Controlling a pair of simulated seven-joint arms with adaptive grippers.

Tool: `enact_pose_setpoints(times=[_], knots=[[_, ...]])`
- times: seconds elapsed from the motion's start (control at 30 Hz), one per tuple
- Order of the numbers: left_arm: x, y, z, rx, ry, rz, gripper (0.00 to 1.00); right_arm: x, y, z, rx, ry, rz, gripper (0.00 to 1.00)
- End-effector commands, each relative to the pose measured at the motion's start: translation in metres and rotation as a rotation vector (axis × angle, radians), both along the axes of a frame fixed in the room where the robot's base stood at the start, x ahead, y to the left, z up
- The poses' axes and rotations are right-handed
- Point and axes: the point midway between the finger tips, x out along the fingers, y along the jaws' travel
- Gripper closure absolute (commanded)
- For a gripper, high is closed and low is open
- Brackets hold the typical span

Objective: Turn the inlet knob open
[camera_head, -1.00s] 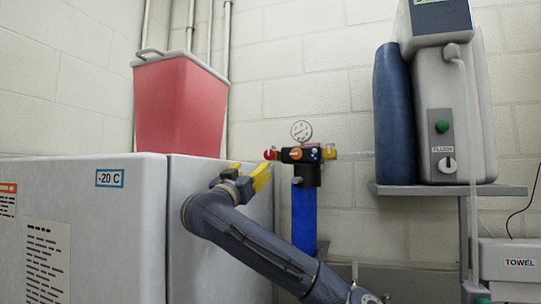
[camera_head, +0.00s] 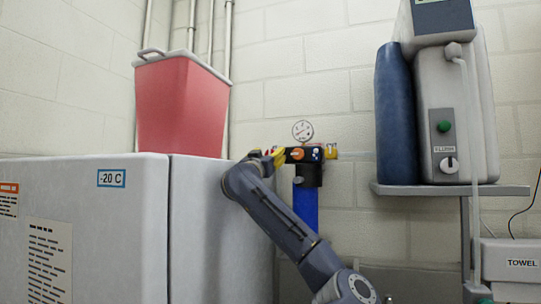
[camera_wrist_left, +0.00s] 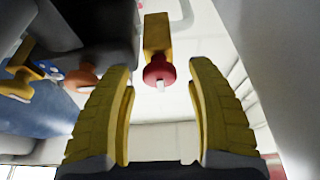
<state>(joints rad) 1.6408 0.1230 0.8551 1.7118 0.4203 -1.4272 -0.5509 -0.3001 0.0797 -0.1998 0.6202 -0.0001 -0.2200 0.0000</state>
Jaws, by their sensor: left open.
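The red knob (camera_wrist_left: 159,70) sits on a brass fitting (camera_wrist_left: 157,34) in the left wrist view. It is at the left end of a black manifold (camera_head: 308,154); in the head view my gripper mostly hides it. My left gripper (camera_head: 274,157) is open, its yellow fingers at the manifold's left end. In the left wrist view the red knob lies between the fingertips, with a visible gap on each side. An orange knob (camera_head: 296,153) is on the manifold's front and also shows in the wrist view (camera_wrist_left: 82,78). My right gripper is in neither view.
A round gauge (camera_head: 302,131) stands above the manifold and a blue filter housing (camera_head: 305,204) hangs below. A grey freezer (camera_head: 85,215) with a red bin (camera_head: 182,108) on top is close on the left. A shelf (camera_head: 450,190) with a machine is on the right.

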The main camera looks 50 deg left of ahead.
Motion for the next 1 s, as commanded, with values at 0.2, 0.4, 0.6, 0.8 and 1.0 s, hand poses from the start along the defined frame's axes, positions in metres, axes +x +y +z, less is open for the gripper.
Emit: enact_pose_setpoints(times=[0.2, 0.4, 0.6, 0.8, 1.0], knots=[[0.0085, 0.0048, 0.0035, 0.000, 0.001, 0.000, 0.44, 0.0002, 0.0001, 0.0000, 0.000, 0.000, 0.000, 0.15], [0.0099, 0.0055, 0.0040, 0.000, 0.001, 0.000, 0.44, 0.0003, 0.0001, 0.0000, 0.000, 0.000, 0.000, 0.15], [0.0097, 0.0054, 0.0041, 0.000, 0.001, 0.000, 0.45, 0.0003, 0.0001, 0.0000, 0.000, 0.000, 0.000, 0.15], [0.0097, 0.0053, 0.0041, 0.000, 0.001, 0.000, 0.69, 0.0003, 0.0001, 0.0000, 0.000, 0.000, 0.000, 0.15], [0.0097, 0.0052, 0.0041, -0.001, 0.001, 0.000, 0.92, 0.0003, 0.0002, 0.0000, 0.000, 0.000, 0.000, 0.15]])
